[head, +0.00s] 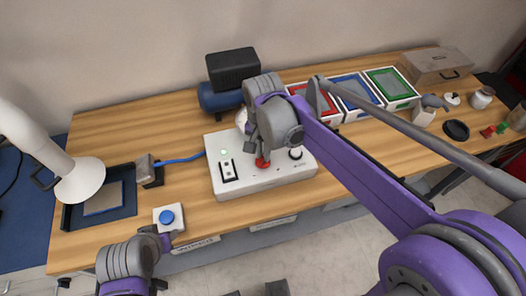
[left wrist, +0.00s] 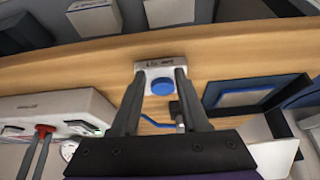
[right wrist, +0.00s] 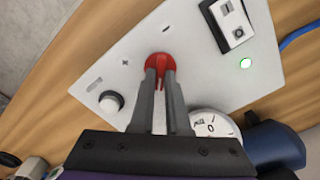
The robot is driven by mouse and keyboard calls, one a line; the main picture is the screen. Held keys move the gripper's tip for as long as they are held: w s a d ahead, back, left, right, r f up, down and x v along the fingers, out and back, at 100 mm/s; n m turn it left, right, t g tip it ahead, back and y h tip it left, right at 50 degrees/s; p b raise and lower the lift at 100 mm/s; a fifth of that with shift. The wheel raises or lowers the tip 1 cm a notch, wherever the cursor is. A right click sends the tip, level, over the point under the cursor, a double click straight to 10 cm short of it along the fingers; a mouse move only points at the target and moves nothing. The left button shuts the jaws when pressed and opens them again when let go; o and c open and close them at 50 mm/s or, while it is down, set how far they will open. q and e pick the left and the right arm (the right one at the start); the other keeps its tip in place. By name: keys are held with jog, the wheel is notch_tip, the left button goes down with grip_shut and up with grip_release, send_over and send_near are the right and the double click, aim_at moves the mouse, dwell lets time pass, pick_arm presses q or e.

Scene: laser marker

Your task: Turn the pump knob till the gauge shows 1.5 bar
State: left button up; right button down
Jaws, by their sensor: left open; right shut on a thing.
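The red pump knob (right wrist: 158,66) sits on the white pump panel (head: 232,186), between a plus and a minus mark. My right gripper (right wrist: 160,75) is shut on the knob. In the head view the knob (head: 261,162) shows just under the right gripper (head: 262,152). The round white gauge (right wrist: 212,125) stands behind the panel; part of its face shows in the right wrist view, but I cannot read the needle. In the head view my arm mostly covers it. My left gripper (left wrist: 160,85) is open near a white box with a blue button (left wrist: 161,86).
A blue compressor (head: 219,98) stands behind. Red, blue and green trays (head: 393,83) are at the back right; a dark tray (head: 127,205) is at the left.

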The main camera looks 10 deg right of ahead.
jog(key=c, duration=0.9)
grip_release()
notch_tip(320, 180, up, 11)
jog(key=shift+p, duration=0.35)
jog(key=shift+f, duration=0.1)
jog(key=s+d+f+n+t, duration=0.2)
jog(key=s+d+f+n, duration=0.1)
jog(key=s+f, duration=0.4)
jog(key=s+d+f+n+t, duration=0.3)
jog(key=s+f+n, duration=0.2)
jog(key=s+f, duration=0.2)
jog(key=shift+s+d, duration=0.25)
jog(key=shift+s, duration=0.1)
